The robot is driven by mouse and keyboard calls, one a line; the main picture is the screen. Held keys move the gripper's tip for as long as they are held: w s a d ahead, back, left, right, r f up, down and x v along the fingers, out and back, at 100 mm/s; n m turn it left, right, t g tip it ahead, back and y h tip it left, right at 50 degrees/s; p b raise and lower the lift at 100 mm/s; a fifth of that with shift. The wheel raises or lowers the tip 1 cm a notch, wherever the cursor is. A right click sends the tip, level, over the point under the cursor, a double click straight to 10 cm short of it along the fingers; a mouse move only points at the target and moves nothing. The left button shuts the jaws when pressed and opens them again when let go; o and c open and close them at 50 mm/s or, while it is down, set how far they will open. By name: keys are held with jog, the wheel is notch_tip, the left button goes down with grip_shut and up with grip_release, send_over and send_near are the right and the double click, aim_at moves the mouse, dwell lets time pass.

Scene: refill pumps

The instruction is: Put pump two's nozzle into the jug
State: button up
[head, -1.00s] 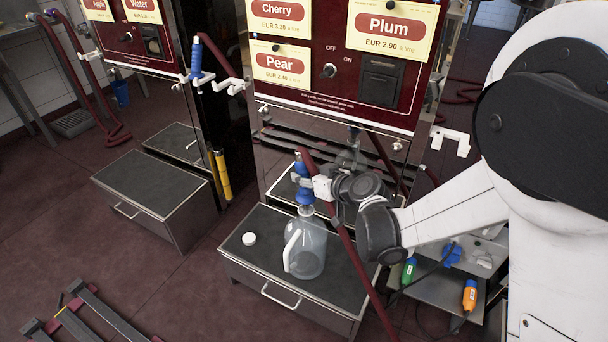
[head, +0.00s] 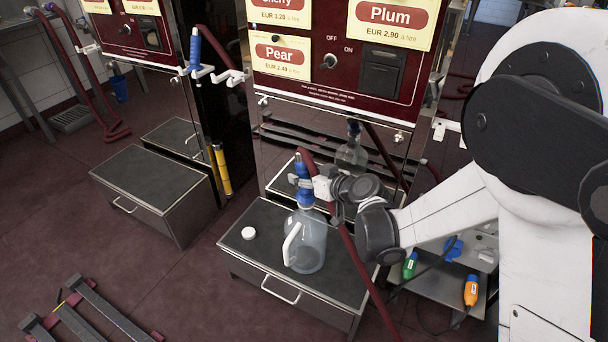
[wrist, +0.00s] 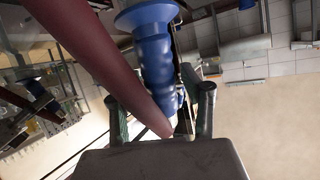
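A clear jug (head: 308,248) with a white handle stands upright on the dark-topped metal drawer box (head: 235,245) in front of the middle pump (head: 335,95). My gripper (head: 306,182) is shut on a blue nozzle (head: 304,170) with a dark red hose, right above the jug. The nozzle's blue collar (head: 306,199) is at the jug's mouth and hides it, so I cannot see how deep the spout is. In the wrist view the nozzle (wrist: 155,60) lies between the fingers of my gripper (wrist: 160,98), with the hose (wrist: 95,60) beside it.
A white cap (head: 249,233) lies on the box left of the jug. Another blue nozzle (head: 195,50) hangs at the left. Yellow posts (head: 222,172) stand between the boxes. The hose (head: 350,245) hangs down right of the jug. A low cart (head: 450,285) stands at the right.

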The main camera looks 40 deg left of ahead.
jog(key=shift+o, duration=0.2)
jog(key=d+r+m+t+h, duration=0.15)
jog(key=d+r, duration=0.25)
jog(key=d, duration=0.7)
jog(key=d+r+m+t+h, duration=0.1)
jog(key=d+r+m+h, duration=0.3)
jog(key=d, duration=0.7)
jog(key=d+r+m+t, duration=0.1)
jog(key=d+r, duration=0.4)
jog(key=d, duration=0.6)
jog(key=s+d+r+m+h, duration=0.1)
jog(key=s+d+m+h, duration=0.45)
jog(key=d, duration=0.85)
jog(key=s+d+r+m+h, duration=0.1)
jog(key=s+d+m+h, duration=0.1)
jog(key=s+d, duration=0.9)
notch_tip(320, 180, up, 18)
jog(key=w+d+p, duration=0.2)
jog(key=p, duration=1.6)
jog(key=shift+d+t, duration=0.3)
jog(key=shift+t, duration=0.05)
